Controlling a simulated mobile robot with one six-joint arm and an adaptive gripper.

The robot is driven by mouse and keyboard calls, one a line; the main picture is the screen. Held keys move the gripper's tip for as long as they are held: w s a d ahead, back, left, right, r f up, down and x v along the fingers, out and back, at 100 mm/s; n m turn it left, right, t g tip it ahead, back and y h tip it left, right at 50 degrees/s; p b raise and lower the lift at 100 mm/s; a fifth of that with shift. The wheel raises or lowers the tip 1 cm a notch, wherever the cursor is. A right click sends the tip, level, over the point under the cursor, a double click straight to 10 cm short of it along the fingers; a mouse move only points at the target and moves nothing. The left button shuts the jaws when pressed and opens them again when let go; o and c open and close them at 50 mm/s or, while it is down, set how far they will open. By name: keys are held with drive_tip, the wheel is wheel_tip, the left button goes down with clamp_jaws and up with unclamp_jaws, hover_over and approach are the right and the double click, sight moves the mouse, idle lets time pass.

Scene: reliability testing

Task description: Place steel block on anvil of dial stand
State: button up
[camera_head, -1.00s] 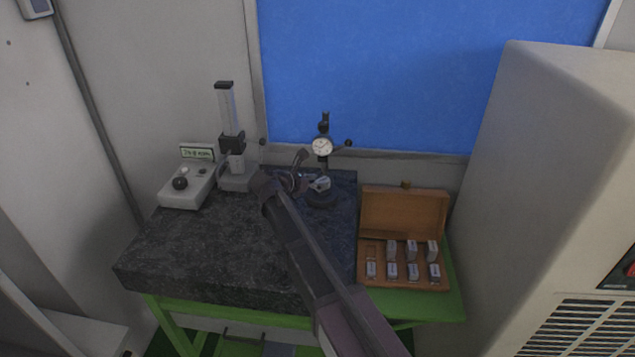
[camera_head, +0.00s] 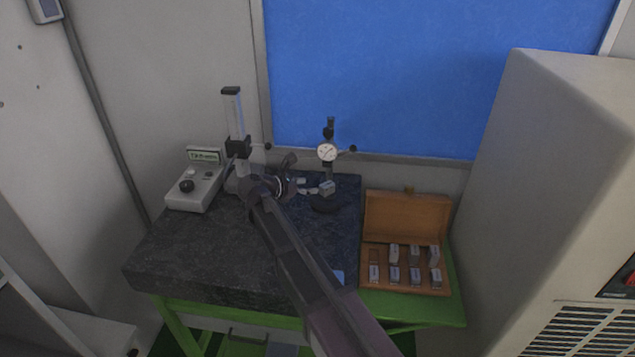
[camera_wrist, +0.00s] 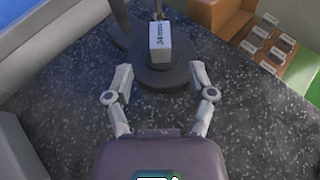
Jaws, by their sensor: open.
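The dial stand has a round dial (camera_head: 327,152) on a post above a dark round base, at the back right of the dark stone plate. The steel block (camera_head: 327,187) sits over that base under the dial. In the wrist view the block (camera_wrist: 160,43) stands on the round anvil (camera_wrist: 160,77), with a marking on its face. My gripper (camera_head: 308,187) is to the left of the block. In the wrist view my gripper (camera_wrist: 163,78) has its fingers spread wide, apart from the block and on the near side of it.
An open wooden case (camera_head: 405,287) with several steel blocks stands to the right on the green bench. A height gauge (camera_head: 235,140) and a small readout box (camera_head: 193,190) stand at the back left. The plate's front left (camera_head: 190,255) is clear. A large beige cabinet (camera_head: 560,180) stands at right.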

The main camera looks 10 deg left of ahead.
drive_tip(key=p+v, duration=0.1)
drive_tip(key=v, duration=0.5)
drive_tip(key=shift+p, duration=0.4)
idle(0.3)
drive_tip(key=d+f+m+g, duration=0.1)
drive_tip(key=d, duration=0.2)
drive_tip(key=s+d+f+m+g, duration=0.1)
drive_tip(key=d+m, duration=0.1)
drive_tip(key=d, duration=0.1)
drive_tip(key=d+f+m+y, duration=0.1)
drive_tip(key=d+m, duration=0.1)
drive_tip(key=d, duration=0.2)
drive_tip(key=shift+s+f+g, duration=0.25)
drive_tip(key=shift+g, duration=0.15)
drive_tip(key=s+d+f+m+g+y, duration=0.3)
drive_tip(key=s+d+f+m+y, duration=0.1)
drive_tip(key=s+d+m, duration=0.4)
drive_tip(key=s+d+f+m+g+y, duration=0.3)
drive_tip(key=s+d+m, duration=0.6)
drive_tip(key=d+m, duration=0.4)
drive_tip(key=shift+d+f+m+y, duration=0.3)
drive_tip(key=shift+d+f+y, duration=0.2)
drive_tip(key=shift+d+y, duration=0.45)
drive_tip(key=shift+a, duration=0.1)
